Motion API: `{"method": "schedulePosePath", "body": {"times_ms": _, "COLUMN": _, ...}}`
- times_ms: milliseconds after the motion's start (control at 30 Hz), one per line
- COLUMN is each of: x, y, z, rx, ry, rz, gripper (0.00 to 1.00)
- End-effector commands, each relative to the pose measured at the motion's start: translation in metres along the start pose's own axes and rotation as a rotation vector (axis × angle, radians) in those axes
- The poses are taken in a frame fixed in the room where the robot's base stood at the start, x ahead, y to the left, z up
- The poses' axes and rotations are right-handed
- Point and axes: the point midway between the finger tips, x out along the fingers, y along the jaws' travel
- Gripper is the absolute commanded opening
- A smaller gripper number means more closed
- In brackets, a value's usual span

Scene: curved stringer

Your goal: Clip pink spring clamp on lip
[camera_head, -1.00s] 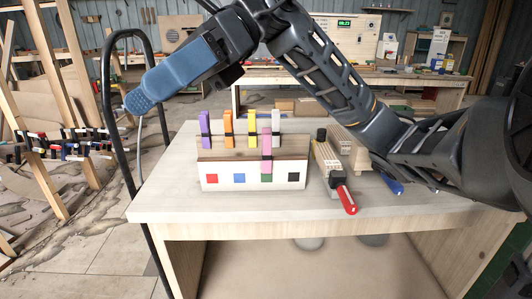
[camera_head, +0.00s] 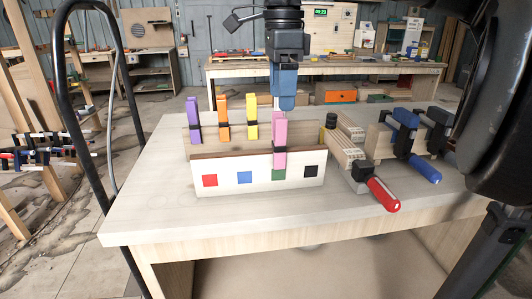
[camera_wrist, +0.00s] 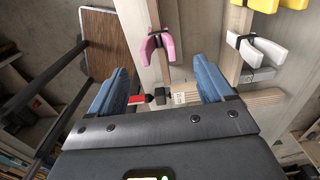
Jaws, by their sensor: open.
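The pink spring clamp (camera_head: 280,135) stands upright at the top edge of the white front panel (camera_head: 256,182), above its green square. In the wrist view the pink clamp (camera_wrist: 157,47) lies ahead of my fingers, apart from them. My gripper (camera_head: 284,96) points down behind and above the pink clamp in the head view. In the wrist view my gripper (camera_wrist: 161,68) is open with nothing between its blue fingers. Purple (camera_head: 194,121), orange (camera_head: 224,118) and yellow (camera_head: 252,118) clamps stand on the rear board.
A red-handled bar clamp (camera_head: 382,193) lies right of the panel. Blue-handled clamps (camera_head: 424,168) and wood blocks are farther right. The table's (camera_head: 150,212) front and left surface is clear. A black tubular frame (camera_head: 62,120) rises at the left.

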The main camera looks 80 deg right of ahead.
Motion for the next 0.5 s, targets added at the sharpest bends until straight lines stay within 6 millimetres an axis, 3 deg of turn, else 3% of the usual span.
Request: {"method": "schedulePosePath", "body": {"times_ms": 500, "x": 0.059, "y": 0.002, "z": 0.004, "rx": -0.002, "ry": -0.002, "rz": 0.005, "gripper": 0.81}}
